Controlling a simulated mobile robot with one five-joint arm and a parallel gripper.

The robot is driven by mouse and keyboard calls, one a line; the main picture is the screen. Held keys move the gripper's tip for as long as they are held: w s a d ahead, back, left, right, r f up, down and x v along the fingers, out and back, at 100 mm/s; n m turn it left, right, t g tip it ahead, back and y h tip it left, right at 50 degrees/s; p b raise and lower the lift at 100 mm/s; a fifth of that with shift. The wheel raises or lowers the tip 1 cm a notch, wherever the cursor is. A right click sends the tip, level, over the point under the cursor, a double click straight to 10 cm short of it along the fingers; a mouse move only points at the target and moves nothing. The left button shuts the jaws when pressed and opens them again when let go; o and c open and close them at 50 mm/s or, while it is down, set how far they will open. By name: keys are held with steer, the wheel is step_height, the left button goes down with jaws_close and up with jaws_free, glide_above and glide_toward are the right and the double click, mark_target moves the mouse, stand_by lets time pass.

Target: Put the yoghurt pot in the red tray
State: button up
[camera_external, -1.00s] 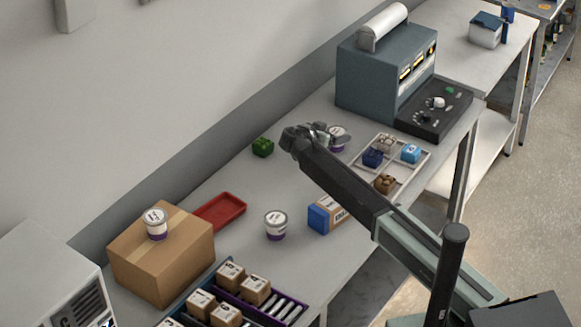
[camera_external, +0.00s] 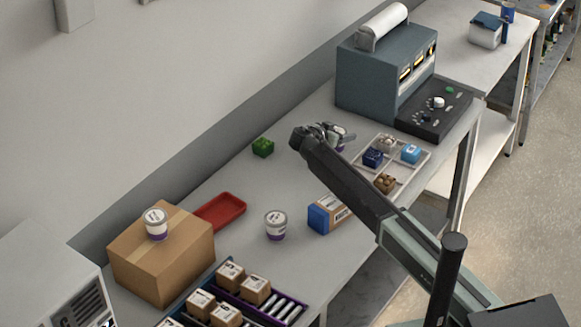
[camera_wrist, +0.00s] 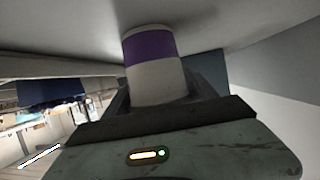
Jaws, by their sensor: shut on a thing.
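My gripper (camera_external: 326,135) is shut on a white yoghurt pot with a purple band (camera_wrist: 152,62), which fills the middle of the wrist view. In the external view this pot (camera_external: 341,138) is mostly hidden behind the gripper, near the compartment tray. A second yoghurt pot (camera_external: 275,225) stands upright on the table, left of the blue-and-brown box. A third pot (camera_external: 156,223) stands on top of the cardboard box. The red tray (camera_external: 219,211) lies empty on the table beside the cardboard box, well left of my gripper.
The cardboard box (camera_external: 160,262) stands close to the red tray. A green block (camera_external: 263,147) and a blue-and-brown box (camera_external: 328,214) are on the table. A compartment tray (camera_external: 406,175) holds small items. A grey machine (camera_external: 385,75) stands behind. The table between green block and red tray is clear.

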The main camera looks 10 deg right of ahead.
steer(key=shift+r+p, duration=0.7)
steer(key=shift+p, duration=0.05)
steer(key=r+p, duration=0.2)
steer(key=shift+s+r+p, duration=0.2)
steer(key=shift+r+p, duration=0.15)
steer(key=shift+r, duration=0.05)
steer(key=s+d, duration=0.2)
steer(key=s, duration=1.3)
steer(key=shift+s+r+p, duration=0.2)
steer(key=shift+r+p, duration=0.2)
